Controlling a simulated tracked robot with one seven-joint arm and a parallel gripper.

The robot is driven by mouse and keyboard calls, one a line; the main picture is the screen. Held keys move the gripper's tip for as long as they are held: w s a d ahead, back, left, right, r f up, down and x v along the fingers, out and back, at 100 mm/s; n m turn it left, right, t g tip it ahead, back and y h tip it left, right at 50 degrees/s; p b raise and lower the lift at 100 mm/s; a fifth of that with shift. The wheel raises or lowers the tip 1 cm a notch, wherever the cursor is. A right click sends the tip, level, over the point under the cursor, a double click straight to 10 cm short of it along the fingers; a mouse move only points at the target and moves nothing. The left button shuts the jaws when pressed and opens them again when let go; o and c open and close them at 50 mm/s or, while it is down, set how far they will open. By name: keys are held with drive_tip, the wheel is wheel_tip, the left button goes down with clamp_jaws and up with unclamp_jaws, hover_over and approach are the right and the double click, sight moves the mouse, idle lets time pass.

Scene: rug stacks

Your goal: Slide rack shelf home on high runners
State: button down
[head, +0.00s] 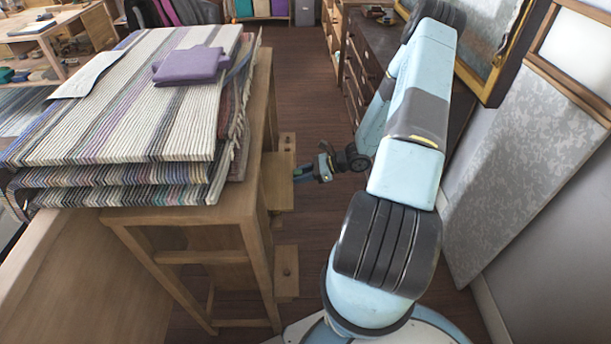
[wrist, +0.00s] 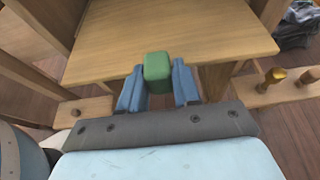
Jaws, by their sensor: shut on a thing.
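The rack shelf is a flat light-wood board (wrist: 165,30) that fills the upper middle of the wrist view. In the head view, the shelf (head: 278,184) sticks out of the right side of a wooden rack (head: 240,208). My gripper (wrist: 158,88) is shut on a green block (wrist: 157,68) at the middle of the shelf's front edge. It also shows in the head view (head: 318,172), at the shelf's outer edge. Wooden bars with pegs show at the left (wrist: 78,112) and right (wrist: 285,92). I cannot tell which runners bear the shelf; its far end is hidden.
Striped rugs (head: 125,100) are stacked on the rack, with a folded purple cloth (head: 188,65) on top. A dark drawer cabinet (head: 385,60) and a leaning grey panel (head: 535,150) stand on the right. Bare floor (head: 310,80) lies between rack and cabinet.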

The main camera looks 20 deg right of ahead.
sight(266, 178)
drive_tip(key=shift+w+a, duration=0.6)
drive_tip(key=shift+a, duration=0.95)
drive_tip(key=shift+w+a, duration=0.65)
drive_tip(key=shift+a, duration=0.85)
drive_tip(key=shift+w+a, duration=0.6)
drive_tip(key=shift+a, duration=0.95)
drive_tip(key=c, duration=0.7)
unclamp_jaws()
drive_tip(key=v, duration=1.3)
drive_tip(key=shift+s+d+r, duration=0.1)
drive_tip(key=shift+s+d, duration=0.05)
drive_tip(key=shift+d, duration=0.2)
